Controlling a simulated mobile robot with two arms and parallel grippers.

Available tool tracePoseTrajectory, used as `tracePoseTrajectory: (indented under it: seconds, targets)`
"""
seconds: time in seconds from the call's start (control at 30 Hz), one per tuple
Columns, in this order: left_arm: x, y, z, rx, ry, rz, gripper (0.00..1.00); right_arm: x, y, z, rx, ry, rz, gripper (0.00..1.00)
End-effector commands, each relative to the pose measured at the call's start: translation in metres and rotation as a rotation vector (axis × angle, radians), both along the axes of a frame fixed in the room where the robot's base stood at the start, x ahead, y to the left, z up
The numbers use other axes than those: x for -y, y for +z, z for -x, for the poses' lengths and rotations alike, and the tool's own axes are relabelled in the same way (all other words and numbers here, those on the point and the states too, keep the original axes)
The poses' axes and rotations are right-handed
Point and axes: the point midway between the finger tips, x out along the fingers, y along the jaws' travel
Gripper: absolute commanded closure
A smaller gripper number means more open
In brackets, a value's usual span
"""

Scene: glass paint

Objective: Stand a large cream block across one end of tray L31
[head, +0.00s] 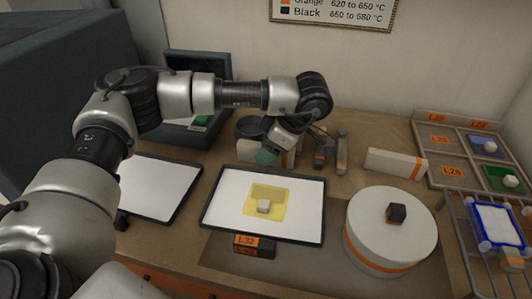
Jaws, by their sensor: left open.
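A large cream block (395,162) with an orange band near its right end stands on its long side on the bench, right of centre. A second cream block (249,154) with orange near its right end stands behind the white tray and is partly hidden by my left gripper (267,157). My left gripper is open and points down at this block; I cannot tell whether they touch. The middle white tray (222,208) has a dark rim and a label reading L32 at its front. I cannot read L31 on any tray. My right gripper is not in view.
A yellow sheet with a small pale cube (264,206) lies on the middle tray. Another white tray (150,190) lies left, partly behind my arm. A round cream turntable (372,232) bears a black cube (397,213). A compartment rack (440,157) and wire rack stand right.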

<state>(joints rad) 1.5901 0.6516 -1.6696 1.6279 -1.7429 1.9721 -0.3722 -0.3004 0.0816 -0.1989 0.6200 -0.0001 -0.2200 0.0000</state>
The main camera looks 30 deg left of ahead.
Motion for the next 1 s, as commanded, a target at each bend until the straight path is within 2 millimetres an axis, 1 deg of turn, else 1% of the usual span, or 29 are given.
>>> tracePoseTrajectory:
  seconds: [0.3, 0.7, 0.87, 1.0]
  targets:
    - [0.0002, -0.0035, -0.0001, 0.0, 0.0, 0.0, 0.47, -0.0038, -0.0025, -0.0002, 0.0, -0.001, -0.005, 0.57]
    - [0.0001, -0.0047, -0.0001, 0.0, 0.0, 0.0, 0.47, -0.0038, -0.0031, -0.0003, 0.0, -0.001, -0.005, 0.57]
    - [0.0001, -0.0047, -0.0001, 0.0, 0.0, 0.0, 0.71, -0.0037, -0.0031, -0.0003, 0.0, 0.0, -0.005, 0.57]
    - [0.0001, -0.0048, -0.0001, 0.0, 0.0, 0.0, 0.93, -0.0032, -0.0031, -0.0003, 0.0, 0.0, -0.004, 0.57]
